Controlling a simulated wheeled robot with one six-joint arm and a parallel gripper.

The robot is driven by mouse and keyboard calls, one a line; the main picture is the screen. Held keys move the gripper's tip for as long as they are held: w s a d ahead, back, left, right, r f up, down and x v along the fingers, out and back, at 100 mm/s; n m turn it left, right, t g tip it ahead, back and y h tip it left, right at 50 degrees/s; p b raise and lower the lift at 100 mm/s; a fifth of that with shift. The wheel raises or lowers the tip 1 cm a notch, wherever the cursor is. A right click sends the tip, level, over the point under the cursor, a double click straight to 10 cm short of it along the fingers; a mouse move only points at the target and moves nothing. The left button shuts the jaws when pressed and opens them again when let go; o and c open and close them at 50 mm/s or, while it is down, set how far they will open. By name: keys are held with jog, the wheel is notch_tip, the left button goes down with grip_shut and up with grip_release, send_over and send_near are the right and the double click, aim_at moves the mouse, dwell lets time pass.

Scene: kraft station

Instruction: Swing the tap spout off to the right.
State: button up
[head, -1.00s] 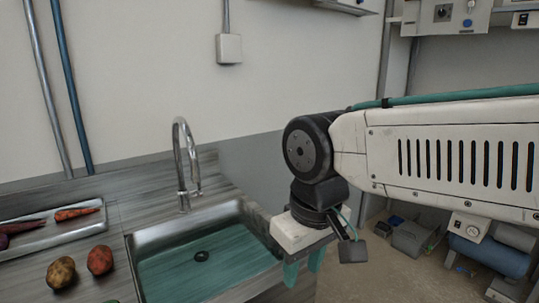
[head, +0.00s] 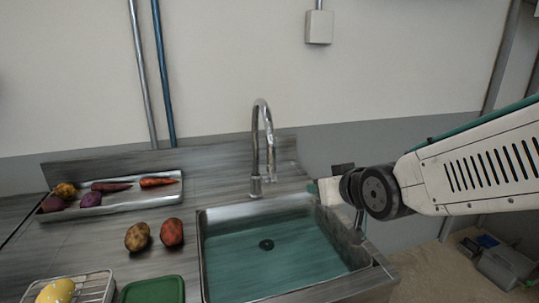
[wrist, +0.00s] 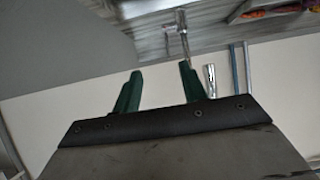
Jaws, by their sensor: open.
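The chrome tap (head: 256,150) stands behind the sink, with a tall upright stem and a hooked spout (head: 269,135). The spout arches over to the right and toward the front, its end hanging above the back of the basin. The tap also shows in the wrist view (wrist: 182,35), where the picture is upside down. My gripper (head: 313,187) is to the right of the tap at the sink's back right corner, lower than the spout, apart from it. In the wrist view its two green fingers (wrist: 157,80) are spread with nothing between them.
The sink (head: 230,212) has a teal basin. The wall is behind the tap. Space above the basin is clear.

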aim_at(273, 159)
jog(key=w+a+r+t+y, duration=0.1)
jog(key=a, duration=0.2)
jog(key=w+a+r+n+t+y, duration=0.1)
jog(key=a+t, duration=0.1)
jog(key=a, duration=0.1)
jog(key=w+a+t+y, duration=0.1)
jog(key=w+a+y, duration=0.1)
jog(key=a, duration=0.1)
jog(key=shift+a+r+n+t, duration=0.25)
jog(key=shift+r+n+t, duration=0.05)
jog(key=shift+r+t, duration=0.1)
jog(key=x, duration=0.7)
jog(key=shift+w, duration=0.2)
grip_shut()
